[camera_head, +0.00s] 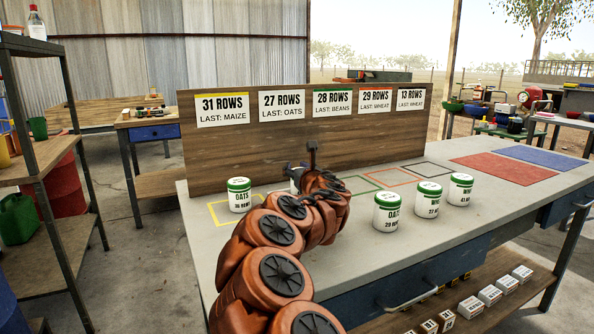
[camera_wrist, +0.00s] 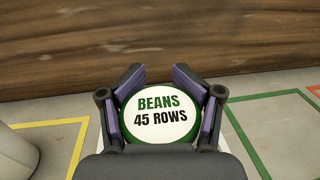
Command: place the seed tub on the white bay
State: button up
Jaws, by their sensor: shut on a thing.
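My gripper (camera_wrist: 160,98) is shut on a white tub with a green rim, the bean tub (camera_wrist: 160,122), whose lid reads BEANS 45 ROWS. The tub looks upright, close to the wooden backboard. In the head view the tub (camera_head: 295,182) is mostly hidden behind my arm. The white bay is largely hidden by my arm and the tub; a pale line, possibly its edge (camera_wrist: 94,145), shows left of the tub in the wrist view. The tub is between the yellow bay (camera_wrist: 80,148) and the green bay (camera_wrist: 250,153). Whether it touches the table I cannot tell.
An oats tub (camera_head: 239,196) stands at the yellow bay, left of my gripper. Several tubs, one an oats tub (camera_head: 387,213), stand at the right front of the table. The backboard (camera_head: 235,150) with row signs rises behind. Red (camera_head: 503,167) and blue mats lie at the far right.

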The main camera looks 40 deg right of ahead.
jog(key=shift+f, duration=0.1)
jog(key=o, duration=1.4)
jog(key=shift+r, duration=0.25)
jog(key=shift+p+v, duration=0.5)
jog(key=shift+v, duration=5.5)
jog(key=shift+r, duration=0.1)
